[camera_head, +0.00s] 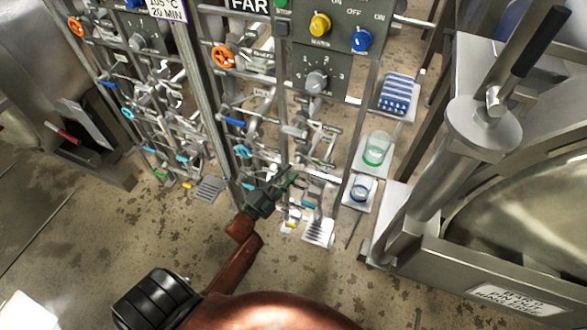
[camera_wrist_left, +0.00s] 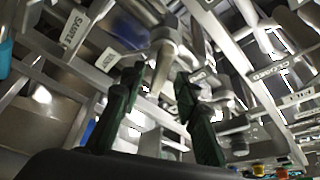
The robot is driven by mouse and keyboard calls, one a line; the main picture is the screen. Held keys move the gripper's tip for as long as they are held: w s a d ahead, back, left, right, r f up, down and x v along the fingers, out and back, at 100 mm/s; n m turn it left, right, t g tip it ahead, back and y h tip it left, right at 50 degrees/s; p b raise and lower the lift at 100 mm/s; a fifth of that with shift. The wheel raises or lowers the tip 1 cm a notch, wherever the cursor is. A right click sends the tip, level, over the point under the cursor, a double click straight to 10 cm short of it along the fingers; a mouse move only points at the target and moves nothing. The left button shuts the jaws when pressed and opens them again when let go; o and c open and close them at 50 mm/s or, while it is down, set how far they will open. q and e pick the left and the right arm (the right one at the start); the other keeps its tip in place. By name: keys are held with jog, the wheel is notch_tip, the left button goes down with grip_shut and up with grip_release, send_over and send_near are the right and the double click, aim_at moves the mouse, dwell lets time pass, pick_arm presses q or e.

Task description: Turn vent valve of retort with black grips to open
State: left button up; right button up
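My left gripper (camera_head: 289,181) reaches into the pipework below the right-hand control panel (camera_head: 318,75). In the left wrist view its two dark green fingers (camera_wrist_left: 163,100) stand apart, with a pale metal rod or lever (camera_wrist_left: 164,62) beyond and between them; I cannot tell whether they touch it. The metal retort (camera_head: 510,215) at right has a lever with a black grip (camera_head: 541,38). My right gripper is not in view.
An orange handwheel (camera_head: 222,57) and a blue lever (camera_head: 236,122) sit on nearby pipes. Small shelves hold a blue-striped rack (camera_head: 396,94), a green-based beaker (camera_head: 376,149) and a blue-ringed dish (camera_head: 362,187). A metal post (camera_head: 206,90) stands left of the pipes. The floor in front is clear.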

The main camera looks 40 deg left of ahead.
pick_arm(q)
jog(key=d+v, duration=0.1)
jog(key=v, duration=0.7)
jog(key=shift+s+a, duration=0.3)
jog(key=shift+a, duration=0.2)
dwell(0.9)
